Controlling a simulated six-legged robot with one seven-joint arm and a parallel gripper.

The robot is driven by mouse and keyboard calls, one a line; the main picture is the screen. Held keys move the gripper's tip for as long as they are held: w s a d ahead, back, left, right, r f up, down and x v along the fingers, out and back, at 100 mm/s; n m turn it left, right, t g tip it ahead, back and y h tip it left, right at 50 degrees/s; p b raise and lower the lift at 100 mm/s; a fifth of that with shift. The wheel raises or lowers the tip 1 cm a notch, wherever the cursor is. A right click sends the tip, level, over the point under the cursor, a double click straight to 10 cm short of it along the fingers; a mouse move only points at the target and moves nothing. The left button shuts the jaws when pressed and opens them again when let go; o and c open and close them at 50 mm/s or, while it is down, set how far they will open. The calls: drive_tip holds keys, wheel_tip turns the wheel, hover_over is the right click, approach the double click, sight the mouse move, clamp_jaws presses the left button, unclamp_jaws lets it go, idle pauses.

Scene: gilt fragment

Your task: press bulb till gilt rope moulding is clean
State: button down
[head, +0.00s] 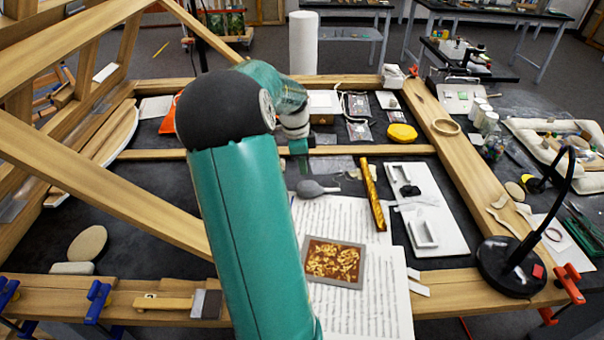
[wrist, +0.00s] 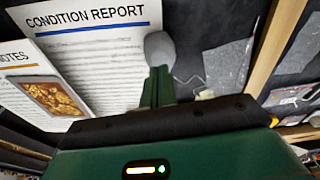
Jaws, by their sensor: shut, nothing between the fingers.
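The grey rubber bulb (head: 312,188) lies on the dark work surface at the top edge of the printed sheets, its thin nozzle pointing right toward the moulding. In the wrist view the bulb (wrist: 159,47) shows just beyond my fingertips. The gilt rope moulding (head: 373,196) is a gold rod lying lengthwise to the right of the bulb, partly over the paper's edge. I cannot make out dust on it. My gripper (head: 301,160) is above and behind the bulb in the head view. Its green fingers (wrist: 159,84) are together and empty; whether they touch the bulb is unclear.
A white board (head: 430,235) with small trays lies right of the moulding. A framed gilt fragment (head: 334,262) rests on the papers. A black lamp (head: 510,262) stands at the right front. Wooden beams (head: 440,120) border the surface. A yellow object (head: 401,133) lies farther back.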

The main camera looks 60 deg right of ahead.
sight(300, 183)
wheel_tip(300, 183, up, 8)
drive_tip(key=shift+w+r, duration=0.25)
drive_tip(key=shift+w, duration=0.1)
drive_tip(key=shift+w+a, duration=0.1)
drive_tip(key=shift+a, duration=0.05)
